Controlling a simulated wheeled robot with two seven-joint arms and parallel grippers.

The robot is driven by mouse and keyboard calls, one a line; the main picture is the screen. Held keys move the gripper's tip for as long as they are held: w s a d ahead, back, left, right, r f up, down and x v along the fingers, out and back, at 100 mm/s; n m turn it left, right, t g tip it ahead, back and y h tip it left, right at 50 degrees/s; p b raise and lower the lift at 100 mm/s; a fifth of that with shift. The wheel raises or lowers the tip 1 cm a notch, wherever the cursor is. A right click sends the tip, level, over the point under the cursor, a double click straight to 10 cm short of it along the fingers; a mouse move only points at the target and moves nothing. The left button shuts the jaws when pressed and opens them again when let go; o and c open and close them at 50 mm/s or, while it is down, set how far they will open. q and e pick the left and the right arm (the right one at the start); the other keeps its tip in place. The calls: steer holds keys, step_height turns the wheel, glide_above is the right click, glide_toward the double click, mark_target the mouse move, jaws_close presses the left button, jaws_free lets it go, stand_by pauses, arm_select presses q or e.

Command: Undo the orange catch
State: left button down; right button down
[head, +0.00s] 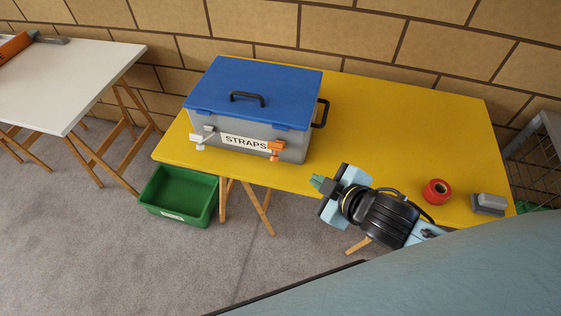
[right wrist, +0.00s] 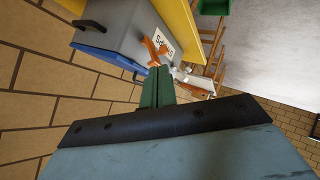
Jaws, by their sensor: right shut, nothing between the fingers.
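The orange catch (head: 276,148) is on the front of the grey box (head: 290,148), near its right end. It also shows in the right wrist view (right wrist: 155,48), just beyond my fingertips. A white catch (head: 201,136) is near the left end of the front. The blue lid (head: 262,92) lies down on the box. My right gripper (head: 318,184) is shut and empty, in front and to the right of the orange catch in the head view, apart from it. Its green fingers (right wrist: 157,90) are together in the right wrist view. My left gripper is not in view.
The box stands on a yellow table (head: 400,130) against a brick wall. A red tape roll (head: 437,191) and a grey block (head: 488,203) lie at the table's right. A green crate (head: 180,195) is on the floor. A white table (head: 75,75) stands at left.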

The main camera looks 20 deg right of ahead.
mark_target(277, 151)
steer(key=w+a+f+n+y, duration=0.2)
steer(key=w+f+n, duration=0.1)
steer(key=w, duration=0.2)
steer(key=w+a+f+n+y+b, duration=0.1)
steer(key=w+a+f+n+y, duration=0.1)
steer(key=w, duration=0.4)
steer(key=shift+w+a+f+n+t, duration=0.2)
steer(key=shift+a+f+n+t, duration=0.1)
steer(key=shift+a+f+n, duration=0.2)
